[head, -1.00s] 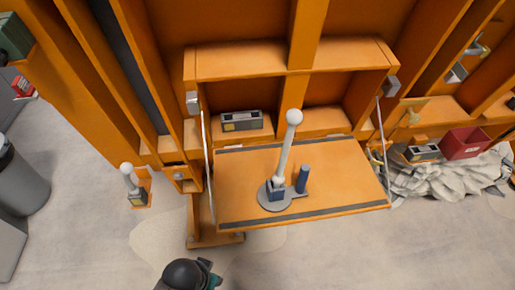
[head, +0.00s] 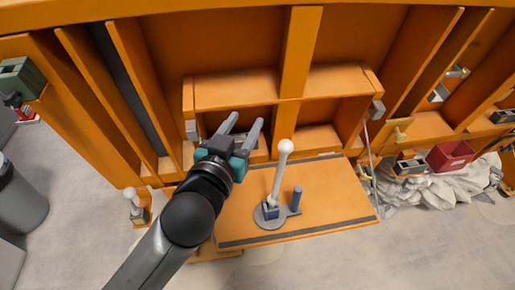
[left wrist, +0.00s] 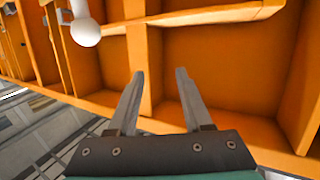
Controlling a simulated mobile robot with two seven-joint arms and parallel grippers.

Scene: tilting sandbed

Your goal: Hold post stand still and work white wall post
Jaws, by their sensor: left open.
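The post stand (head: 268,222), a grey round base with a blue block and a short blue peg (head: 296,199) beside it, stands on the orange fold-down shelf. A tall white post (head: 279,175) with a ball top rises from it, leaning slightly right. A second, short white post (head: 131,196) with a ball top sits in a small holder at the left. My left gripper (head: 243,123) is open and empty, left of the tall post's ball and apart from it. In the left wrist view, a white ball-ended post (left wrist: 87,25) shows left of the open fingers (left wrist: 160,75).
The orange shelf (head: 335,205) has dark strips along its edges and bare room to the right of the stand. Orange wall frames (head: 298,55) form recesses behind. A red bin (head: 450,155) and a pale rubble heap (head: 430,188) are at the right.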

